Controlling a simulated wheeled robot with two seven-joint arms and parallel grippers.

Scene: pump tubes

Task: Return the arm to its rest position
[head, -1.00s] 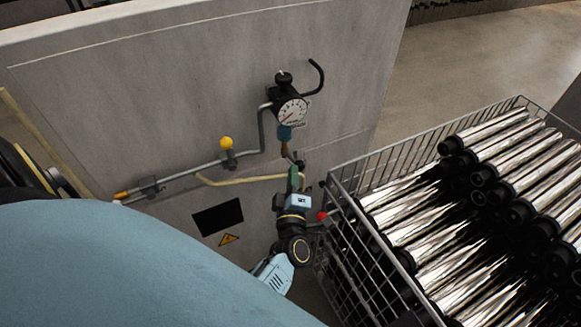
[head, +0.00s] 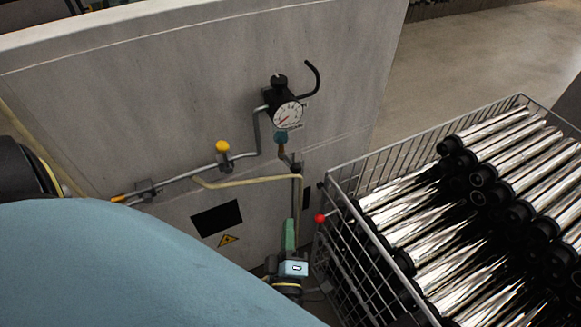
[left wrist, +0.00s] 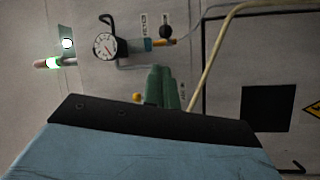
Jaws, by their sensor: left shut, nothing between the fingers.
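My left gripper (head: 290,228) shows low in the head view, with green fingers pointing up the picture. It is shut and empty, in front of the grey panel and just left of the wire basket. In the left wrist view its green fingers (left wrist: 163,88) stand side by side, clear of the pipework. The black-bodied pressure gauge (head: 287,114) is on the panel above it, and shows in the left wrist view (left wrist: 104,46). My right gripper is in neither view.
The wire basket (head: 343,172) with several shiny tubes stands right of my left gripper. A red knob (head: 320,218) is close to the gripper. A yellow knob (head: 222,146) sits on the pipe, and a yellowish hose (head: 240,182) runs across the grey panel (head: 150,90).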

